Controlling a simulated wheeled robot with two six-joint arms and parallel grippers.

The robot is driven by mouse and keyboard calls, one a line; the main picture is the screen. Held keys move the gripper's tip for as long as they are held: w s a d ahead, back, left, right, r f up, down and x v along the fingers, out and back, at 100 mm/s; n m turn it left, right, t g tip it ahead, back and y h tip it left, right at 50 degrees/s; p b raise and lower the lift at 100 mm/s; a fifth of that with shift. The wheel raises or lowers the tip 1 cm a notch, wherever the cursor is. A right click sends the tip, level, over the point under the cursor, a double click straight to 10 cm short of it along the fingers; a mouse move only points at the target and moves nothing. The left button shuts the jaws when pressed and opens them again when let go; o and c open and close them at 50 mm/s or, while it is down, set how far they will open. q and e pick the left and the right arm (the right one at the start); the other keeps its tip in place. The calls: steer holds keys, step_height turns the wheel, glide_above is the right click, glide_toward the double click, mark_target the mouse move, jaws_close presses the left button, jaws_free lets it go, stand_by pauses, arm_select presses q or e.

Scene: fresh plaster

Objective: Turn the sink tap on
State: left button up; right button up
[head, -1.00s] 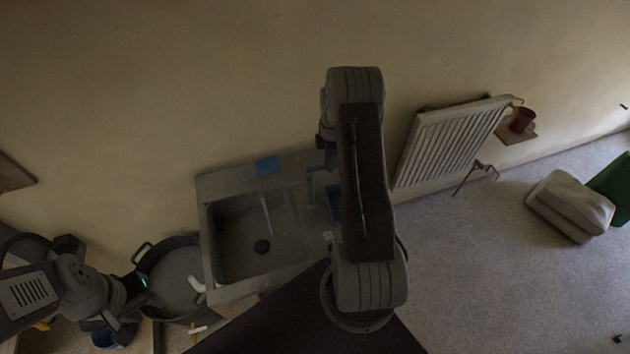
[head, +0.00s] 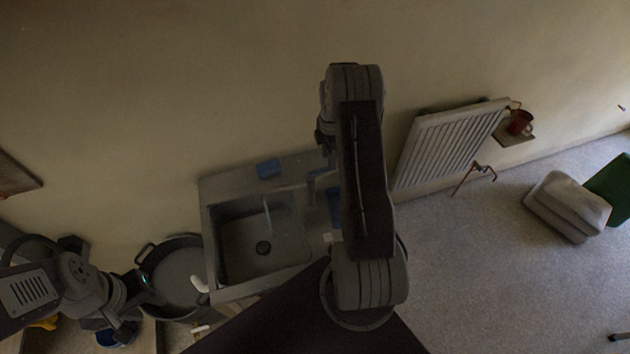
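The sink (head: 212,245) is a grey unit with a square basin and a dark drain, left of my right arm. A thin pale piece (head: 267,214) that looks like the tap's spout stands over the basin. A grey upright part (head: 312,188) on the sink's right side may belong to the tap; my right arm partly covers this area. My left gripper (head: 143,286) is at the lower left, over or beside a large grey pot and apart from the sink; its finger opening is unclear. My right gripper is hidden behind its arm.
The two-handled pot (head: 178,270) stands left of the sink. A white radiator (head: 447,143) and a red mug (head: 520,122) on a small shelf are to the right. The carpet (head: 480,270) there is mostly clear.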

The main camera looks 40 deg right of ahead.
step_height(320, 180, up, 8)
steer(key=p, duration=0.5)
